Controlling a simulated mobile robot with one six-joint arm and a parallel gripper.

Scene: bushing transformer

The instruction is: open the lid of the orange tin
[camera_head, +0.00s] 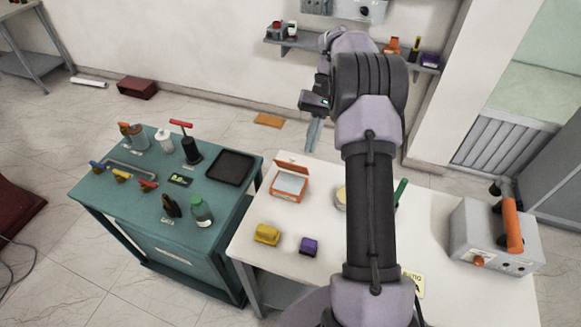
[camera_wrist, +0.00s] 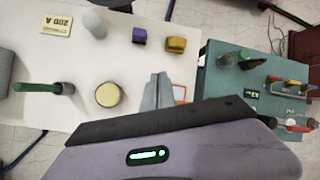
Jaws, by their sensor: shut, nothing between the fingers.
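The orange tin (camera_head: 275,189) stands on the white table, left of my arm in the head view. Its orange lid (camera_head: 293,165) is tilted up along the far edge, and the pale inside shows. My gripper (camera_head: 312,136) is shut and empty, above and beyond the tin, apart from it in the picture. In the wrist view my gripper's fingers (camera_wrist: 158,88) are together and hide much of the tin; an orange edge (camera_wrist: 180,93) shows beside them.
A yellow block (camera_head: 267,234) and a purple block (camera_head: 309,246) lie in front of the tin. A round pale can (camera_wrist: 108,95) and a green-handled tool (camera_wrist: 38,87) are on the table. A teal cabinet (camera_head: 130,205) stands left; a grey box (camera_head: 485,240) stands right.

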